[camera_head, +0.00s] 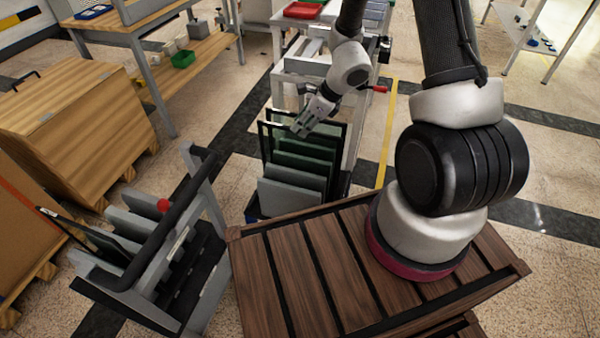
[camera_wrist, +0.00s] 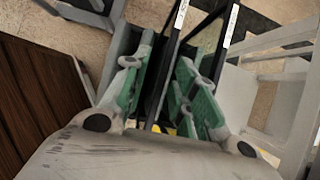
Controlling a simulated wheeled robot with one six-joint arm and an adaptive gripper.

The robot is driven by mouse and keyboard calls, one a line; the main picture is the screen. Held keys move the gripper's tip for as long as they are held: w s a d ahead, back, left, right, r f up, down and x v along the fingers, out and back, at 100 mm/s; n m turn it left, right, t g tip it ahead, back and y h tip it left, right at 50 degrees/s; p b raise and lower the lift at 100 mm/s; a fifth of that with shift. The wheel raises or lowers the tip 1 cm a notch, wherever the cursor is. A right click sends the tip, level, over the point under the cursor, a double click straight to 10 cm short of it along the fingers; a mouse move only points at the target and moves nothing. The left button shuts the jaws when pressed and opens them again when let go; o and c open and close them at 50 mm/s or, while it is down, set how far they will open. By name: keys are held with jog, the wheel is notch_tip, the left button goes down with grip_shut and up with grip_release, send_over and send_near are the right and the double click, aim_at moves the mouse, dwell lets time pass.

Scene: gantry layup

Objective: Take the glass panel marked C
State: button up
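A floor rack (camera_head: 254,211) holds several upright panels. Green glass panels (camera_head: 303,163) stand in the middle, with a pale grey panel (camera_head: 289,197) in front. Black-framed panels (camera_head: 270,131) stand at the back. No letter C can be read. My gripper (camera_head: 312,118) is over the back of this rack, pointing down at the black frames. In the wrist view my gripper (camera_wrist: 163,84) has its green-padded fingers apart. A black frame edge with a white label (camera_wrist: 181,16) runs between them, and I see no clear grip. A second labelled edge (camera_wrist: 231,26) lies right of it.
A slatted wooden crate (camera_head: 290,270) is in front of the rack. A worktable (camera_head: 300,65) stands behind. Wooden crates (camera_head: 75,125) are at far left.

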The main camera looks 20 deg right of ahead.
aim_at(293, 138)
jog(key=x, duration=0.8)
jog(key=shift+w+d+f, duration=0.15)
jog(key=shift+d+f, duration=0.15)
jog(key=shift+f, duration=0.1)
grip_shut()
